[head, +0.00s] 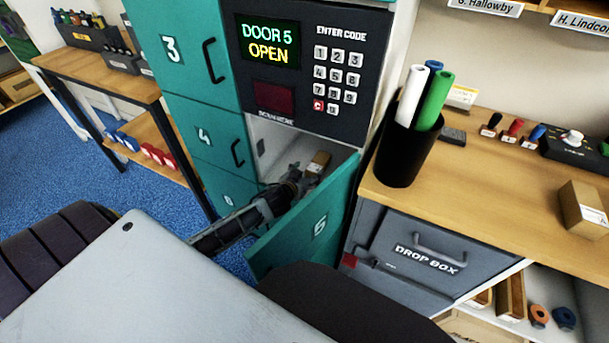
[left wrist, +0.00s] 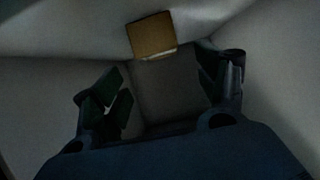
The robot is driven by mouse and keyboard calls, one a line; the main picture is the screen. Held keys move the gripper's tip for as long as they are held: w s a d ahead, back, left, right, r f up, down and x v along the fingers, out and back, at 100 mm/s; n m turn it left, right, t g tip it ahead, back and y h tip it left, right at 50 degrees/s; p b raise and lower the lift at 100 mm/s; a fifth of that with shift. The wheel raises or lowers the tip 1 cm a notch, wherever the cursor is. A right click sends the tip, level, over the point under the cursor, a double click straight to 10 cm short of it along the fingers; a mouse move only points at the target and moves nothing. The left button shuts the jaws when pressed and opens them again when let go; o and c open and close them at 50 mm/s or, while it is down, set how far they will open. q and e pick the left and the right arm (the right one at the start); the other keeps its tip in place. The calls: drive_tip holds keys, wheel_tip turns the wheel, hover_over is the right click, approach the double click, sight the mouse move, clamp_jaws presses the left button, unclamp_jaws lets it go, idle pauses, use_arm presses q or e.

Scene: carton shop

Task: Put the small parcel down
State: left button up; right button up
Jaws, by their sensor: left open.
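The small parcel (head: 318,162) is a brown box inside the open locker compartment behind door 5. In the left wrist view the parcel (left wrist: 151,36) lies beyond my fingertips, with a gap between it and them. My left gripper (head: 297,178) reaches into the compartment mouth, just short of the parcel. In the left wrist view its fingers (left wrist: 160,92) are apart with nothing between them. The teal door 5 (head: 318,226) stands swung open to the right of my left arm. My right gripper is not in view.
The keypad panel (head: 305,65) above the compartment reads "DOOR 5 OPEN". To the right, a wooden counter (head: 475,165) holds a black cup (head: 400,152) of rolled tubes and another brown box (head: 583,208). A grey drop box (head: 425,258) is below it.

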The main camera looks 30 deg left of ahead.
use_arm(q)
drive_tip(key=shift+v, duration=1.1)
